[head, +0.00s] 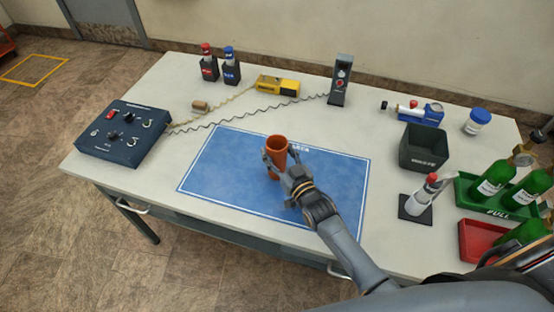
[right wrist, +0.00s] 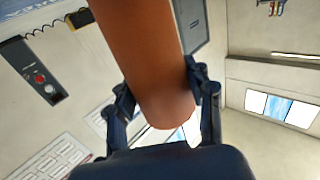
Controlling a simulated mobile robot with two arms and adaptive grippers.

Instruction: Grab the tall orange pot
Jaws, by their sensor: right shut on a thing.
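The tall orange pot (head: 277,150) is upright at the middle of the blue mat (head: 220,172) in the head view. My right gripper (head: 279,167) is shut on the pot, with its fingers on either side of the pot's body. In the right wrist view the pot (right wrist: 145,55) fills the space between the two fingers (right wrist: 160,105). I cannot tell whether the pot's base touches the mat. My left gripper is not in view.
A dark control box (head: 124,133) stands at the table's left. Two bottles (head: 231,70), a yellow meter (head: 277,85) and a grey upright device (head: 341,80) stand at the back. A dark bin (head: 424,148), a white bottle (head: 423,197) and green bottles in a green tray (head: 487,207) are at right.

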